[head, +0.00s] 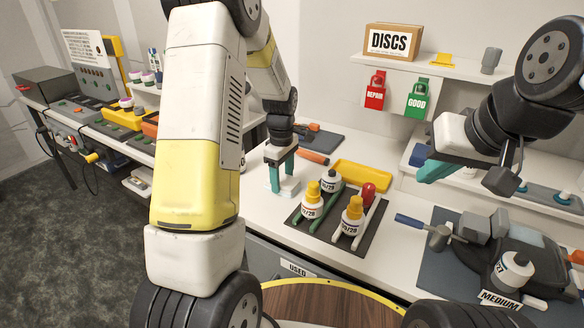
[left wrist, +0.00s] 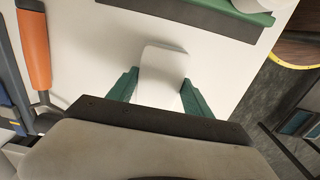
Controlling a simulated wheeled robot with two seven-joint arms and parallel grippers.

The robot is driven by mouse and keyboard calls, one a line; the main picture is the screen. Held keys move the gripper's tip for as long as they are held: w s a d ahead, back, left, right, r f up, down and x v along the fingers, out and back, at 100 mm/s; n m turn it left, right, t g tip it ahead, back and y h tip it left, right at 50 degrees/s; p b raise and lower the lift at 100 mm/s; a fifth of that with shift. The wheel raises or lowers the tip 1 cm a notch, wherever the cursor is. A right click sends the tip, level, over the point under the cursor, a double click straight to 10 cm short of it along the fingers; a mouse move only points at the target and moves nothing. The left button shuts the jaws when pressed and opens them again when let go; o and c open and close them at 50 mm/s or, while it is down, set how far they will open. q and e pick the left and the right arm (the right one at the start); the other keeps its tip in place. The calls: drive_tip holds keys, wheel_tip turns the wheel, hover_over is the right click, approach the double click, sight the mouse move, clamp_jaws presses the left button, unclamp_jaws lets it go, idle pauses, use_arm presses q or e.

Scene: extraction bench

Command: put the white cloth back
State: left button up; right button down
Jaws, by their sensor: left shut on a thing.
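The white cloth (left wrist: 163,72) is a small folded pad between the green fingers of my left gripper (left wrist: 160,92) in the left wrist view. In the head view my left gripper (head: 282,170) points down at the bench, left of the dark bottle mat, with the white cloth (head: 289,188) at its fingertips. It is shut on the cloth. The cloth is at or just above the bench top; I cannot tell whether it touches. My right gripper (head: 437,170) hangs at the right, above the bench; its finger gap is not clear.
A dark mat (head: 322,240) with several yellow- and red-capped bottles is right of my left gripper. A yellow tray (head: 362,176) and an orange-handled tool (head: 313,157) lie behind. A grey mat with tools and a MEDIUM bottle (head: 513,270) is at right. White bench (head: 262,215) around the cloth is bare.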

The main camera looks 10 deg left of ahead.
sight(282, 180)
use_arm(q)
drive_tip(key=o, duration=1.2)
drive_tip(key=shift+f, duration=0.1)
drive_tip(key=s+r+m+t+h, duration=0.1)
drive_tip(key=s+r+m, duration=0.15)
drive_tip(key=r, duration=0.65)
drive_tip(key=s+r+m+t, duration=0.1)
drive_tip(key=s+r, duration=0.3)
drive_tip(key=r, duration=0.6)
drive_tip(key=s+r+m+t, duration=0.1)
drive_tip(key=s+m, duration=0.2)
drive_tip(key=s, duration=0.3)
drive_tip(key=s+d+r+m+t, duration=0.1)
drive_tip(key=s+r+m, duration=0.1)
drive_tip(key=s+m, duration=0.2)
drive_tip(key=s+d+r+m+t+h, duration=0.1)
drive_tip(key=s+m, duration=0.3)
drive_tip(key=s, duration=0.4)
drive_tip(key=shift+d+r+t, duration=0.1)
drive_tip(key=shift+r+t, duration=0.05)
drive_tip(key=shift+t, duration=0.45)
